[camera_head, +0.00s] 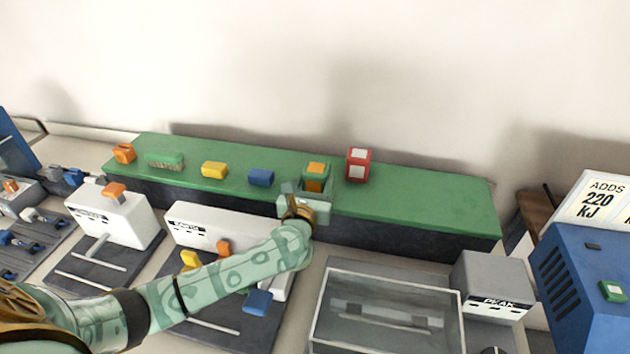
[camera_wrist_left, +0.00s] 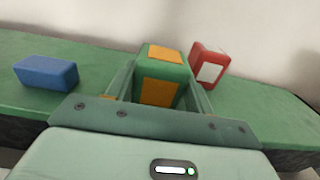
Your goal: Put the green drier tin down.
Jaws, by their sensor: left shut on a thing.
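The green drier tin (camera_head: 316,178) has orange labels on its top and front. It is at the green shelf, between a blue block and a red tin. My left gripper (camera_head: 309,186) is shut on it, with one finger on each side. In the left wrist view the tin (camera_wrist_left: 166,66) stands upright between the fingers of my left gripper (camera_wrist_left: 160,88). Its base is hidden by the gripper, so I cannot tell whether it touches the shelf. My right gripper is not in view.
The green shelf (camera_head: 420,205) also holds a red tin (camera_head: 358,165), a blue block (camera_head: 261,177), a yellow block (camera_head: 214,170), a green brush (camera_head: 165,160) and an orange item (camera_head: 124,153). The shelf is clear right of the red tin. A clear-topped box (camera_head: 385,310) stands in front.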

